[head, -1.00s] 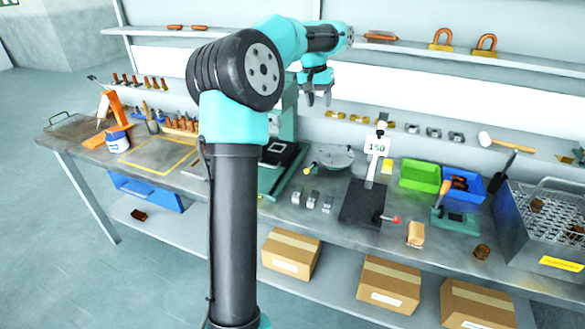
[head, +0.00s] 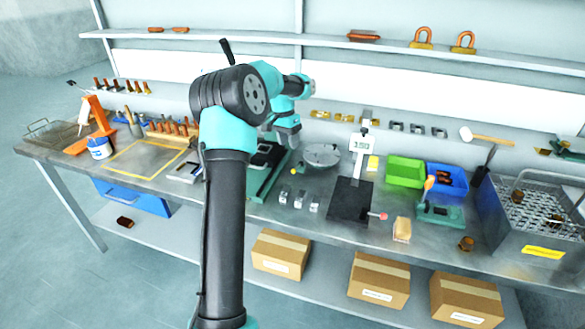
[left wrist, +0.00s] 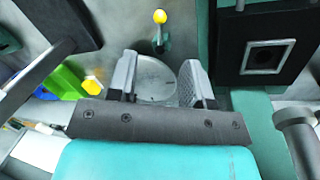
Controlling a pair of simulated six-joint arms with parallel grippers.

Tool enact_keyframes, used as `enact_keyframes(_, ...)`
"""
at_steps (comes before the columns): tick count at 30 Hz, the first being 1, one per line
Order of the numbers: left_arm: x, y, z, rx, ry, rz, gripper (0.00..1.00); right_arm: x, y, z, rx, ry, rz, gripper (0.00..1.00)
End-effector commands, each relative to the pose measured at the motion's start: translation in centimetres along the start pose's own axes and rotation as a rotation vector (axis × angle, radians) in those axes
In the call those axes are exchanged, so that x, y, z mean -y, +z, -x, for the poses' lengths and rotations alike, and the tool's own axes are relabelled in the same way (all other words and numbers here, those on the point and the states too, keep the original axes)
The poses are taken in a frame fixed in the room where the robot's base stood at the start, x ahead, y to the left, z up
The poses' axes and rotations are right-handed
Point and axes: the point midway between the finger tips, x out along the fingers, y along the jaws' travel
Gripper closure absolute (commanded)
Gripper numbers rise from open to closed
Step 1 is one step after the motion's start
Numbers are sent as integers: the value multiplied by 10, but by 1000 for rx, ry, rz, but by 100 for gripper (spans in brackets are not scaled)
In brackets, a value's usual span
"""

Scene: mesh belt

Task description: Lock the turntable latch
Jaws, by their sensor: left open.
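The turntable (head: 321,156) is a grey round disc on the bench, just right of the green machine. A small lever with a yellow knob (head: 293,171) sits at its front left; I take this for the latch. My left gripper (head: 290,143) hangs above and left of the disc, apart from it. In the left wrist view the open, empty fingers (left wrist: 159,62) frame the turntable (left wrist: 155,82), partly hiding its sides. My right gripper is not in view.
The green machine (head: 264,180) stands close beside the turntable. A black-based stand with a white display (head: 361,143) is to the right, with a red-knobbed lever. Small metal blocks (head: 299,199) lie in front. A green bin (head: 405,170) and blue bin are farther right.

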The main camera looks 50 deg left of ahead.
Motion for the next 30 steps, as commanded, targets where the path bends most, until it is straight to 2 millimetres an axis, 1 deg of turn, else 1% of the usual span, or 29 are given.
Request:
enact_keyframes(12, 0, 1, -67, 4, 2, 0, 54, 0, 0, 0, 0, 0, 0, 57)
enact_keyframes(18, 0, 0, -95, 3, 1, -1, 54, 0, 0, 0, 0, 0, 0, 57)
enact_keyframes(23, 0, 0, -106, 2, 1, -1, 54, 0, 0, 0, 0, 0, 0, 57)
enact_keyframes(30, 0, 0, -107, 1, 1, 0, 54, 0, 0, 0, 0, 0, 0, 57)
